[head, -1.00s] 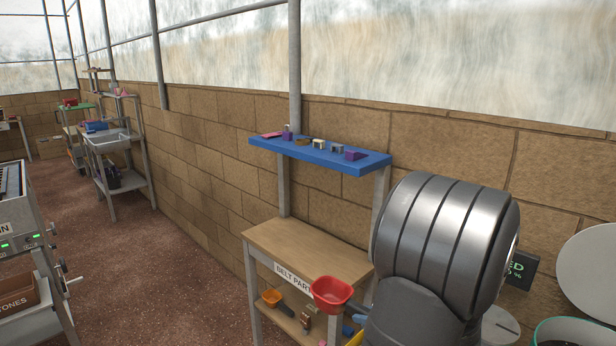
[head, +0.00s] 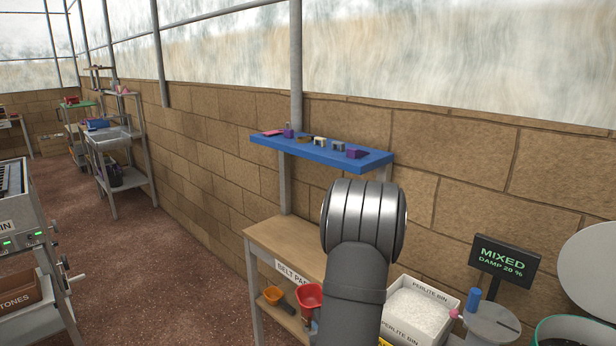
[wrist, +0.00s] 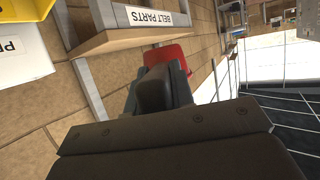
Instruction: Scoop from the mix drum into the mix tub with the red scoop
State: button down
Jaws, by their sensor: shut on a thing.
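The red scoop (head: 309,297) shows in front of the belt parts bench in the head view, with its bowl tilted. In the wrist view the red scoop (wrist: 170,57) sits beyond my gripper (wrist: 155,88), whose dark fingers are shut on it. The handle is mostly hidden by the fingers and my arm. A round green-rimmed container (head: 572,322) is cut off at the lower right of the head view, near a sign (head: 503,262) reading MIXED DAMP 20 %. I cannot tell whether it is the mix drum. I cannot make out the mix tub.
A white perlite bin (head: 391,327) stands right of my arm, beside a small round stand (head: 497,322) with a blue item. An orange scoop (head: 272,295) is on the bench's lower shelf. A blue shelf (head: 318,152) with small parts hangs above the wooden bench (head: 285,242).

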jog(key=s+a+f+m+h, duration=0.2)
jog(key=a+f+m+h, duration=0.1)
jog(key=f, duration=0.4)
jog(key=shift+a+f+t+h, duration=0.3)
jog(key=shift+a+f+t, duration=0.05)
jog(key=shift+a+t, duration=0.1)
jog(key=shift+r, duration=0.1)
dwell(2.9)
